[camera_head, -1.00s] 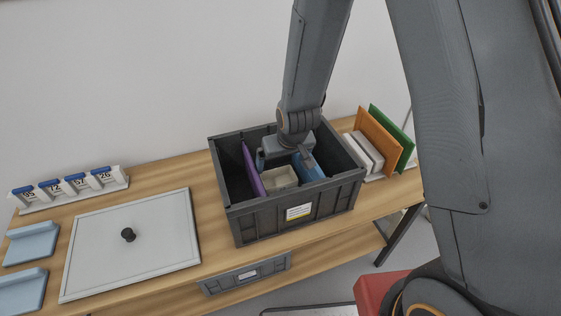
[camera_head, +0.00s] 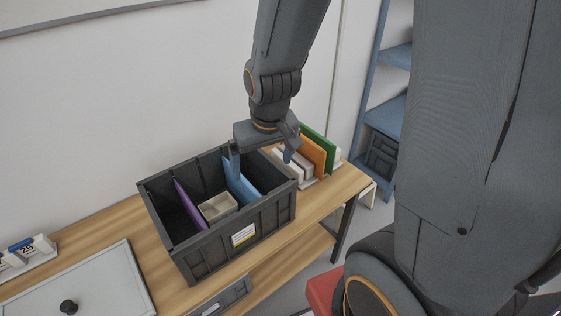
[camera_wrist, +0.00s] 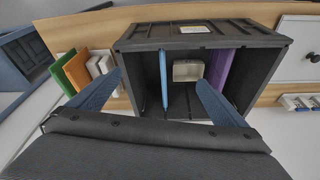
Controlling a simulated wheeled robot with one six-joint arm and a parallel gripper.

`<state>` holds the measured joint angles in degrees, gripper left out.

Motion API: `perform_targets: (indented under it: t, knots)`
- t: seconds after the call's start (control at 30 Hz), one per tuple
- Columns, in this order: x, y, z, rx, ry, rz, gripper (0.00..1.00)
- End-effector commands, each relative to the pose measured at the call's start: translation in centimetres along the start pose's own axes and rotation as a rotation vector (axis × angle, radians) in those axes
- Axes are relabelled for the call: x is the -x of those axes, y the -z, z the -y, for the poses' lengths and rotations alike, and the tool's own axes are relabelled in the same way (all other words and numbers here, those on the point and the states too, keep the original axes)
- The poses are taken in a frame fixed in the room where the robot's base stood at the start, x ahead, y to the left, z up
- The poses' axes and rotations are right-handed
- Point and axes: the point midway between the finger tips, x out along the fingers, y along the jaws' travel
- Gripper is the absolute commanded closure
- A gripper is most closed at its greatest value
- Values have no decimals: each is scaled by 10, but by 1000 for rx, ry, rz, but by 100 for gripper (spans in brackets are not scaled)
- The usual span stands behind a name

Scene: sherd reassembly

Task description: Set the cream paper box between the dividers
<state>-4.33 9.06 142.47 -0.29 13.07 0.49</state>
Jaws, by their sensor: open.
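The cream paper box (camera_head: 218,207) sits inside the dark grey crate (camera_head: 270,217), between a purple divider (camera_head: 188,205) and a blue divider (camera_head: 240,182). The wrist view also shows the cream box (camera_wrist: 188,70) between the blue divider (camera_wrist: 163,78) and the purple divider (camera_wrist: 221,68). The box looks upright on the crate floor and close to the blue divider; I cannot tell whether they touch. My gripper (camera_head: 263,160) is open and empty, above the crate's right rear part. In the wrist view its two blue fingers (camera_wrist: 150,95) are spread wide, apart from the box.
Right of the crate stand several pale upright pieces (camera_head: 292,160), an orange panel (camera_head: 313,153) and a green panel (camera_head: 318,140). A pale board with a black knob (camera_head: 69,306) lies left on the wooden table (camera_head: 120,230). A blue shelf (camera_head: 395,110) stands beyond the table.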

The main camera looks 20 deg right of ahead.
Motion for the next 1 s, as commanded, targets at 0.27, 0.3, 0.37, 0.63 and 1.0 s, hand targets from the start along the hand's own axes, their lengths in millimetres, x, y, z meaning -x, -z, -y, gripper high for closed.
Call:
perform_targets:
  t: [0.27, 0.3, 0.37, 0.63, 1.0]
  knots:
    - [40, -37, -27, -68, -17, 41, 3]
    - [41, -39, -27, -70, -17, 44, 3]
    - [42, -40, -28, -72, -18, 47, 3]
    - [38, -40, -27, -71, -17, 48, 3]
    - [-33, -56, -27, -71, -14, 115, 3]
